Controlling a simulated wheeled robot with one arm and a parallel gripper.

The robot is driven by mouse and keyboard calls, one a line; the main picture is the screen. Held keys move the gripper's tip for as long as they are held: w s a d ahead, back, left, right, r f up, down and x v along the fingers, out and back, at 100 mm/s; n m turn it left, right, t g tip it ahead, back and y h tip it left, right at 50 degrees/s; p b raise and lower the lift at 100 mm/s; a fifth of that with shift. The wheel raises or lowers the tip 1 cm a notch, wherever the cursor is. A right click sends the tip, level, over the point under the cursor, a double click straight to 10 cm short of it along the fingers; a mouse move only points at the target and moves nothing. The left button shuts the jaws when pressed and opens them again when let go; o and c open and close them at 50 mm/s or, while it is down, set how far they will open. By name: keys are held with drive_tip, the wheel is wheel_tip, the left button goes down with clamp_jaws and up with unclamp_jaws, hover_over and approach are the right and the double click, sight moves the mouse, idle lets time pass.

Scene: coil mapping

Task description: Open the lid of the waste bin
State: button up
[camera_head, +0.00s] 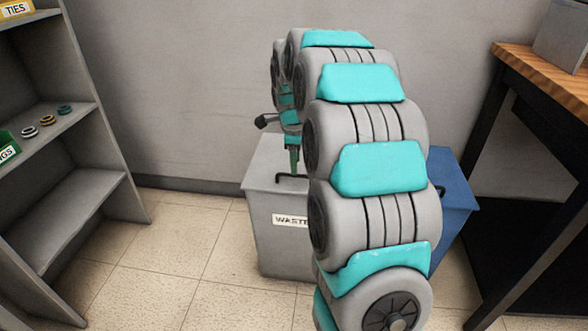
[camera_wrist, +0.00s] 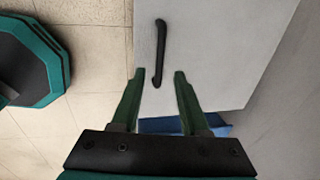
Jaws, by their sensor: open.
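The waste bin (camera_head: 277,236) is a light grey box with a "WASTE" label on its front, standing on the floor against the wall. Its lid (camera_wrist: 215,60) looks flat and closed in the wrist view. A black bar handle (camera_wrist: 159,55) is on the lid, and part of it shows in the head view (camera_head: 291,178).
A blue bin (camera_head: 452,205) stands right of the waste bin, partly behind my arm. A grey shelf unit (camera_head: 70,207) with several small rings is at left. A wooden-topped workbench (camera_head: 545,75) is at right. Tiled floor (camera_head: 170,255) between shelf and bin is clear.

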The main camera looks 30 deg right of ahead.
sight(295, 185)
drive_tip(key=shift+w+d+f, duration=0.1)
drive_tip(key=shift+w+f, duration=0.05)
drive_tip(key=shift+f, duration=0.8)
drive_tip(key=shift+w+d+f, duration=0.1)
drive_tip(key=shift+w+f, duration=0.05)
drive_tip(key=shift+f, duration=0.75)
clamp_jaws()
